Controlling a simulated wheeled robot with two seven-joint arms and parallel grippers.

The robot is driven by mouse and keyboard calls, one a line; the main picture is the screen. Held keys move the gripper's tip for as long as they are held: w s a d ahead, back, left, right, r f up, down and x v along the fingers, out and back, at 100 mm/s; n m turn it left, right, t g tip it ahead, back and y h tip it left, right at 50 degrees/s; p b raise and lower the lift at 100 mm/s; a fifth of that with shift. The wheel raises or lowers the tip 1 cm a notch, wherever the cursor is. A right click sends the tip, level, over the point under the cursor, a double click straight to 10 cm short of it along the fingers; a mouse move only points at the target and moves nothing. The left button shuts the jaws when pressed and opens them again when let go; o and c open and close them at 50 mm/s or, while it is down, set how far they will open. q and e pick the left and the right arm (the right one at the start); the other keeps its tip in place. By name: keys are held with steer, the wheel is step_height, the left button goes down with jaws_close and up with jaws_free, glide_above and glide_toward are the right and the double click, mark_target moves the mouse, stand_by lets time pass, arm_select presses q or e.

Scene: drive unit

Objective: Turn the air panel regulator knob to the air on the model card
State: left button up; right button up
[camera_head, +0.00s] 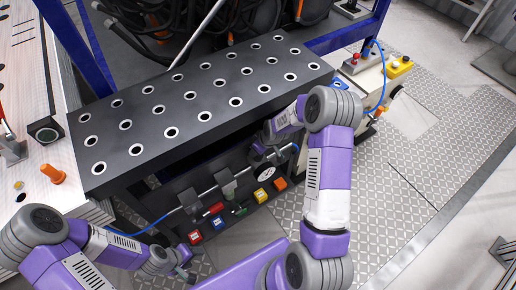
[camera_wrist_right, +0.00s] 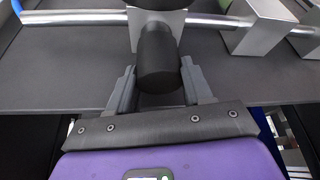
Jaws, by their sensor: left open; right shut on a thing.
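The air panel (camera_head: 243,207) is a dark board under the black table's front side, with a silver pipe and several fittings. The regulator knob (camera_wrist_right: 157,62) is a black cylinder below a silver block on the pipe in the right wrist view. My right gripper (camera_wrist_right: 160,88) has one finger on each side of it and is shut on it. In the head view my right gripper (camera_head: 263,148) is at the panel's right end, partly hidden by my arm. My left gripper (camera_head: 186,274) is open and empty, low in front of the panel. I cannot make out a model card.
The black table (camera_head: 205,95) has rows of round holes. Several coloured squares, among them a red one (camera_head: 195,237) and a yellow one (camera_head: 260,194), line the panel's lower edge. An orange knob (camera_head: 53,174) is at the left. Patterned floor (camera_head: 410,190) is clear at the right.

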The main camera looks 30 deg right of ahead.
steer(key=shift+w+m, duration=0.1)
steer(key=shift+m, duration=0.2)
steer(key=shift+a+m+h, duration=0.1)
steer(key=shift+m+h, duration=0.3)
steer(key=shift+m, duration=0.3)
steer(key=shift+m+h, duration=0.4)
steer(key=shift+m, duration=0.6)
steer(key=o, duration=0.7)
steer(key=shift+o, duration=0.2)
steer(key=p+v, duration=0.2)
steer(key=v, duration=0.5)
steer(key=shift+r, duration=0.25)
